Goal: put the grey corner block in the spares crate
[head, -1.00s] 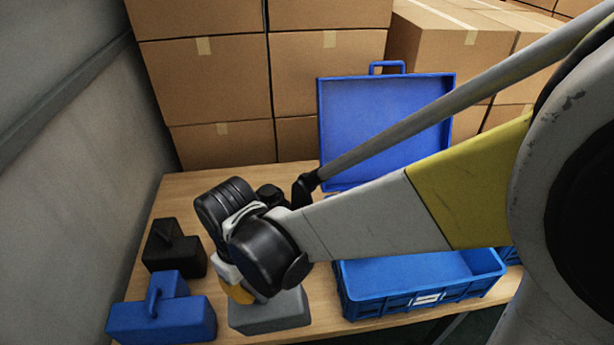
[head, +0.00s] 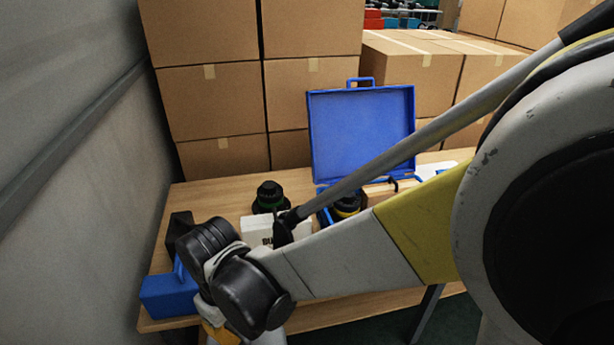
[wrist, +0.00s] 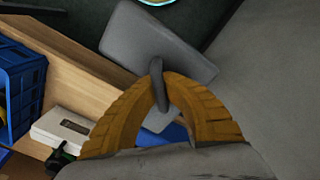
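The grey corner block (wrist: 150,48) hangs from my gripper (wrist: 158,78) in the wrist view. The two orange-brown fingers are closed around its dark upright handle. The block appears off the front edge of the table, over the dark floor. In the head view the wrist and my gripper (head: 218,334) are at the bottom left; most of the block is out of sight there. A blue ribbed crate (wrist: 20,85) shows at the left of the wrist view, away from the block. Part of it shows behind my arm in the head view (head: 325,216); no label is readable.
A blue block (head: 170,293) and a black block (head: 180,222) stand at the table's left end. A white box (head: 257,230) and a green-ringed black item (head: 270,196) are behind my wrist. A blue lid (head: 362,135) stands open behind. The table's front strip (head: 350,309) is bare.

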